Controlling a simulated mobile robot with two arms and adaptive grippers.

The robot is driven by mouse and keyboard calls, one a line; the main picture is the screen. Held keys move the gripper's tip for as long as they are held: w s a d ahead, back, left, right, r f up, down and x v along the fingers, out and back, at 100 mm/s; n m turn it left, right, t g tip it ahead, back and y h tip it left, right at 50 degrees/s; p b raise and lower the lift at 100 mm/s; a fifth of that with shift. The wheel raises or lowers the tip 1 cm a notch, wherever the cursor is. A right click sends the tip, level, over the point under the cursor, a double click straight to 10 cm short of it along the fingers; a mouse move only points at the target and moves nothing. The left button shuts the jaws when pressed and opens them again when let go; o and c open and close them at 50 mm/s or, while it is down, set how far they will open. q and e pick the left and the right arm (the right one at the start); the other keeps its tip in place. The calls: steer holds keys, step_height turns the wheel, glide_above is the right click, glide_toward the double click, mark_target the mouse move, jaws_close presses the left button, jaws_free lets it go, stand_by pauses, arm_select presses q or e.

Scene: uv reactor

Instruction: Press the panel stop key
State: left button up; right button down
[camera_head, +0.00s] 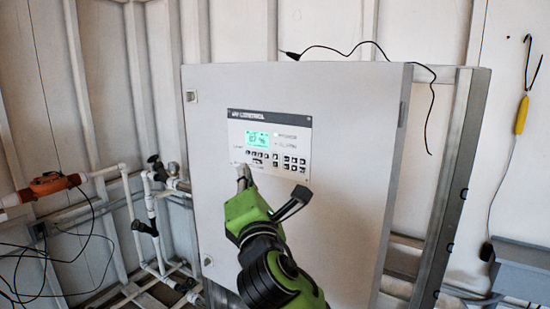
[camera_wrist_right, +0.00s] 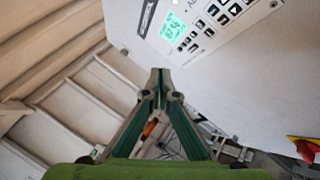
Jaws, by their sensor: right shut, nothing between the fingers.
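The control panel (camera_head: 270,143) is on the front of a light grey cabinet, with a lit green display (camera_head: 257,139) and rows of small dark keys (camera_head: 290,161). Which key is the stop key is too small to read. My right gripper (camera_head: 243,172) is shut and empty, its tips at the panel's lower left corner. I cannot tell whether they touch it. In the right wrist view the shut fingertips (camera_wrist_right: 160,72) are below and left of the display (camera_wrist_right: 173,27) and keys (camera_wrist_right: 215,20). My left gripper is not in view.
The cabinet (camera_head: 345,190) stands before a white ribbed wall. White pipes with valves (camera_head: 152,200) and an orange device (camera_head: 52,184) are at the left. A red and yellow knob (camera_wrist_right: 305,147) shows at the right in the wrist view. A yellow-handled hook (camera_head: 521,114) hangs at the right.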

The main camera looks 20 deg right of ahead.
mark_target(275, 157)
steer(key=shift+w+d+b, duration=0.15)
steer(key=shift+w+d, duration=0.75)
steer(key=shift+d, duration=0.25)
steer(key=shift+w+d+b, duration=0.1)
steer(key=shift+w+d, duration=0.8)
steer(key=shift+d, duration=0.3)
steer(key=shift+w+d+b, duration=0.15)
steer(key=shift+w+d, duration=0.75)
steer(key=shift+d, duration=0.25)
steer(key=shift+w+d, duration=0.25)
steer(key=shift+d, duration=0.1)
